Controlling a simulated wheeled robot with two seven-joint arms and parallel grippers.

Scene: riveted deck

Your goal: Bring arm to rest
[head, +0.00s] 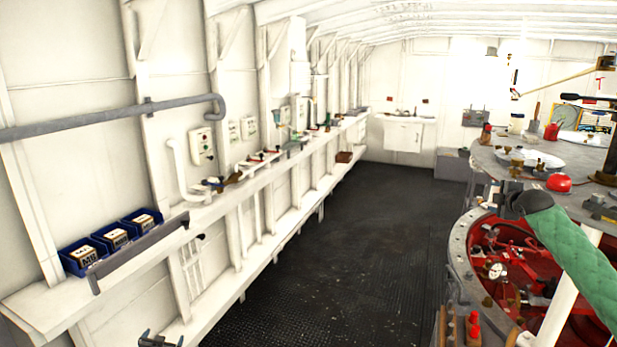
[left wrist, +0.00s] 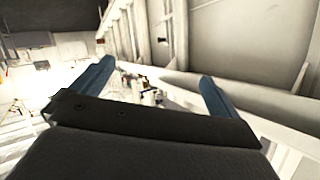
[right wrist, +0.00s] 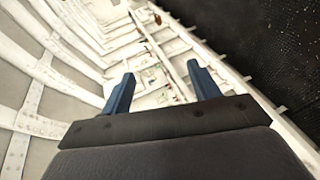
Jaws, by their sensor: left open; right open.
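The tips of a dark gripper (head: 160,341) show at the bottom edge of the head view, left of centre; it is the only one I make out there, and I take it for my left. In the left wrist view my left gripper (left wrist: 157,75) has its two blue fingers wide apart with nothing between them. In the right wrist view my right gripper (right wrist: 160,73) is also open and empty, its fingers apart over a distant view of the wall shelf. Both arms are mostly out of the head view.
A long white shelf (head: 60,308) runs along the left wall, with blue bins (head: 76,262) and a grey rail (head: 140,256). A round red-lined machine (head: 475,255) and a green padded tube (head: 575,250) stand at right. The dark floor (head: 350,240) between is clear.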

